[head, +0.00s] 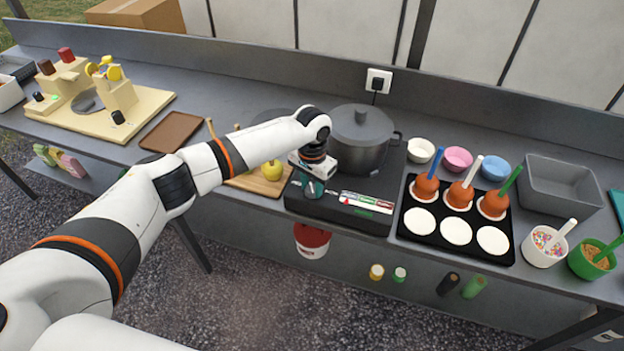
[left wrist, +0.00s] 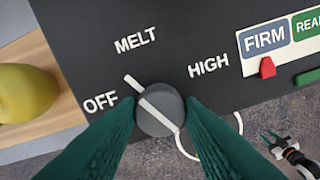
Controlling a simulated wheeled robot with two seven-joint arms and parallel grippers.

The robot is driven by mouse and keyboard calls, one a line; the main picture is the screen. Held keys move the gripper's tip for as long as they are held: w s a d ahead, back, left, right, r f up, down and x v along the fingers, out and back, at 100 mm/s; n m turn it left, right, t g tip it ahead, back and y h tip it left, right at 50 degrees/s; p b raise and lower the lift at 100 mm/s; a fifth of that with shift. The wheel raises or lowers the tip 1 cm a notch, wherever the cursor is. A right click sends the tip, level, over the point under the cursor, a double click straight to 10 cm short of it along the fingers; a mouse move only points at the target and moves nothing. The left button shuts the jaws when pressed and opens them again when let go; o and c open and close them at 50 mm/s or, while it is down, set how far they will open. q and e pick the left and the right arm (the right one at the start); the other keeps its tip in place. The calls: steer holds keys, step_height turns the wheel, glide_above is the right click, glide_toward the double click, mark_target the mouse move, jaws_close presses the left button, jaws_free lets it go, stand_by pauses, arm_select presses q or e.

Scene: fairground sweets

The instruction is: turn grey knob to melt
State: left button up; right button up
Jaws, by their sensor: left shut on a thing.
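The grey knob (left wrist: 160,109) is on the front of the black hotplate (head: 340,212). Its white pointer line points up-left, between the OFF (left wrist: 100,103) and MELT (left wrist: 135,40) marks; HIGH (left wrist: 208,66) is to the right. My left gripper (head: 312,188) reaches down over the hotplate's front left. Its green fingers (left wrist: 160,115) are shut on the knob, one on each side. In the head view the gripper hides the knob. My right gripper (left wrist: 268,141) shows small at the lower right of the left wrist view, with its fingers apart and empty.
A dark pot (head: 360,138) stands on the hotplate behind the gripper. A board with a yellow apple (head: 272,170) is just left. A label strip (head: 366,203) with a red marker (left wrist: 267,67) is right of the knob. A black tray (head: 475,235) with toffee apples is further right.

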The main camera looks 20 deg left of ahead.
mark_target(312, 188)
arm_select(q)
steer(key=m+p, duration=0.1)
steer(key=m, duration=0.4)
steer(key=shift+m, duration=0.4)
stand_by(0.3)
steer(key=o, duration=1)
steer(key=shift+c, duration=0.2)
steer(key=shift+r, duration=0.15)
step_height(312, 188, up, 12)
steer(key=b, duration=0.2)
